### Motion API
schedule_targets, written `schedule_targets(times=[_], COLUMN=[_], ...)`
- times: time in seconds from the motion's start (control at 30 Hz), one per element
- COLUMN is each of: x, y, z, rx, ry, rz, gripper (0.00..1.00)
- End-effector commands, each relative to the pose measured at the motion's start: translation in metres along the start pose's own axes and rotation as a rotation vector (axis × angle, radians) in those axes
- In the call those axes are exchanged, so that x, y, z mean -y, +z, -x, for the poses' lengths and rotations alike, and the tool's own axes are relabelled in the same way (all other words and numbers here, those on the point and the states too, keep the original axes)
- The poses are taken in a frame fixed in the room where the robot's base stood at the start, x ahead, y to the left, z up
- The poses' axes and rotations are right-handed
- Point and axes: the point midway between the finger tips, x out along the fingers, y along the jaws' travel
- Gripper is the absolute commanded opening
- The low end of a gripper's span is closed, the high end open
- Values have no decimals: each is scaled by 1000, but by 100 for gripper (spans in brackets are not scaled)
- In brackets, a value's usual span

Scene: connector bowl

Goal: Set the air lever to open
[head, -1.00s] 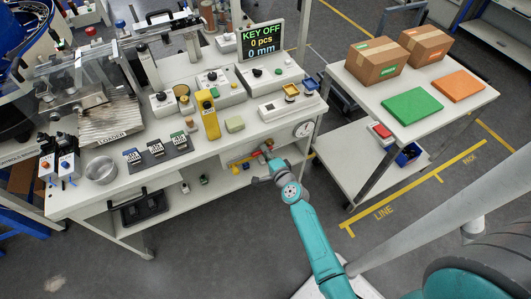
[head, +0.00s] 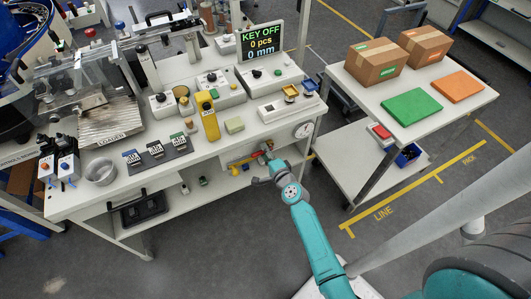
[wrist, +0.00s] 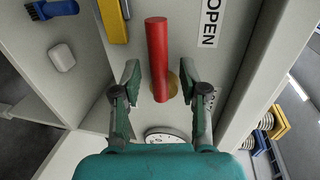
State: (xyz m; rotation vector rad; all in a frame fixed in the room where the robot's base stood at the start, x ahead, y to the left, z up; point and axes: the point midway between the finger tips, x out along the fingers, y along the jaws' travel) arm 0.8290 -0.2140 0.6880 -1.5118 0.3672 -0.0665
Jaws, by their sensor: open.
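The air lever is a red bar (wrist: 157,45) in the wrist view, pointing toward the top of the picture from beside a round brass part (wrist: 173,84). An "OPEN" label (wrist: 209,22) is on the panel to the right of its upper end. My gripper (wrist: 160,72) is open, with one finger on each side of the lever's lower part and a gap visible on both sides. A second label is mostly hidden behind the right finger. In the head view my gripper (head: 268,164) is at the bench's right front, below the tabletop.
A round gauge (wrist: 165,135) sits just below the lever in the wrist view. A yellow block (wrist: 112,20), a white rounded item (wrist: 61,56) and a blue brush-like item (wrist: 52,10) are to the left. The floor right of the bench is clear up to the cart (head: 462,108).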

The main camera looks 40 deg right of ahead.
Motion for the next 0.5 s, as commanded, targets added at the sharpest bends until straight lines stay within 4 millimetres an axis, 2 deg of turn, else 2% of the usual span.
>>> schedule_targets(times=[0.17, 0.5], x=[-1, -1], y=[0, 0], z=[12, 72], rx=[0, -1], ry=[1, 2], rz=[0, -2], gripper=[43, 43])
